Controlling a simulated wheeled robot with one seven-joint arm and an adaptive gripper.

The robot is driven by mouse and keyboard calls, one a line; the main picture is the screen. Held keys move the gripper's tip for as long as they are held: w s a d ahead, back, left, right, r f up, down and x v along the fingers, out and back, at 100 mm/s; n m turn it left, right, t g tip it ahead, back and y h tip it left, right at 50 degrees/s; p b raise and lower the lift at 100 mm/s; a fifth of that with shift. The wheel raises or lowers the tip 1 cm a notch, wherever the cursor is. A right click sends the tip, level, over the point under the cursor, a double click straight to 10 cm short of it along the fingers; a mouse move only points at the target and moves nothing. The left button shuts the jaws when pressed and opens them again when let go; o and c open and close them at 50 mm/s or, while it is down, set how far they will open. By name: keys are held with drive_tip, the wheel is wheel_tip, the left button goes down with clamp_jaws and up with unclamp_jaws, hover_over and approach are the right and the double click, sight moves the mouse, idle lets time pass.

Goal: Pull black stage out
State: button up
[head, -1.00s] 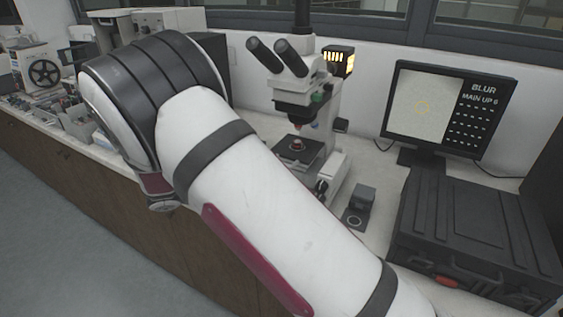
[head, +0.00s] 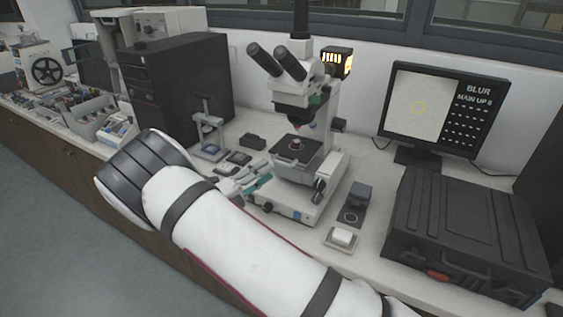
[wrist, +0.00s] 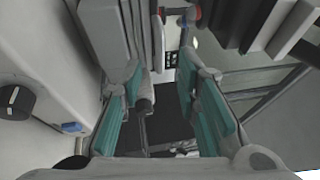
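The black stage (head: 288,160) sits on the white microscope (head: 308,196), under its objective. A small round sample with a reddish rim (head: 297,145) stands on it. My gripper (head: 252,185) is low beside the left side of the microscope base, apart from the stage. In the wrist view its two teal-padded fingers (wrist: 163,112) are spread apart, with nothing held between them. The pale microscope base (wrist: 45,70) with a black knob and a blue button fills the left of that view. I cannot clearly pick out the stage there.
A small press-like stand (head: 208,135) and a black computer case (head: 178,85) stand left of the microscope. A small dark device (head: 358,198) and a white block (head: 342,237) lie right of it. A monitor (head: 440,110) and a black case (head: 465,235) fill the right.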

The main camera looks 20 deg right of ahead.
sight(281, 163)
drive_tip(key=p+x, duration=0.1)
drive_tip(key=x, duration=0.5)
drive_tip(key=shift+w+d, duration=0.1)
drive_tip(key=shift+d, duration=0.15)
clamp_jaws()
